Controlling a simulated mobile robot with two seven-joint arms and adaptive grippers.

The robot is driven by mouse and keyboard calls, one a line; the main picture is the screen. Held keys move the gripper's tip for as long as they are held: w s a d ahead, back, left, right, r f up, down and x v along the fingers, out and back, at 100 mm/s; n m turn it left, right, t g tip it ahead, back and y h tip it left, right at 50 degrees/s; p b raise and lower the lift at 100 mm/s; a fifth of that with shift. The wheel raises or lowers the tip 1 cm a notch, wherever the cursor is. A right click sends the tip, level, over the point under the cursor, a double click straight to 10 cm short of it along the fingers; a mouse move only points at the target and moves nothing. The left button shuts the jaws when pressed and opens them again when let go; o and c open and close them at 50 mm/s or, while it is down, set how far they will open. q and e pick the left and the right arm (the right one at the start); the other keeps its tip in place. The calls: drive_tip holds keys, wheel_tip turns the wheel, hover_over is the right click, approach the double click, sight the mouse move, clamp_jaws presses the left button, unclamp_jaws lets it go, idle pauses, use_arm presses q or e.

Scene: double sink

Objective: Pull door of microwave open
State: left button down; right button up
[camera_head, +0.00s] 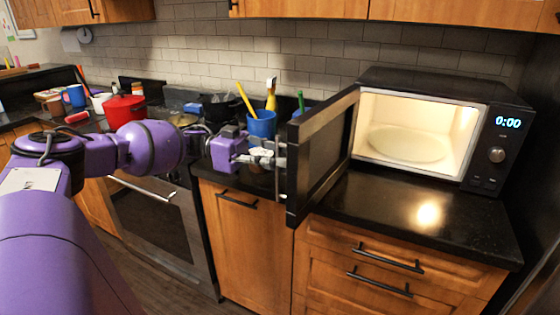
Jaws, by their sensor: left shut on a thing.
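The black microwave (425,85) stands on the dark counter at the right. Its inside is lit and a pale round turntable plate shows in it. The microwave door (322,150) is swung wide open to the left, with its outer edge over the counter's front. My left gripper (280,158), on the purple arm, is at the outer side of the door near its free edge. It is shut on the door's handle, though the door edge and the fingers hide much of the grip. My right gripper is not in view.
A blue cup (261,125) with utensils stands on the counter just behind my left gripper. A red pot (125,110) sits by the stove at the left. The counter (400,210) before the microwave is clear. Drawers and cabinets are below.

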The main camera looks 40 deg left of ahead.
use_arm(q)
drive_tip(key=c, duration=1.8)
unclamp_jaws()
drive_tip(key=shift+c, duration=0.2)
drive_tip(key=shift+a, duration=0.15)
drive_tip(key=v, duration=1.1)
drive_tip(key=shift+s+a, duration=0.2)
drive_tip(key=shift+a, duration=0.15)
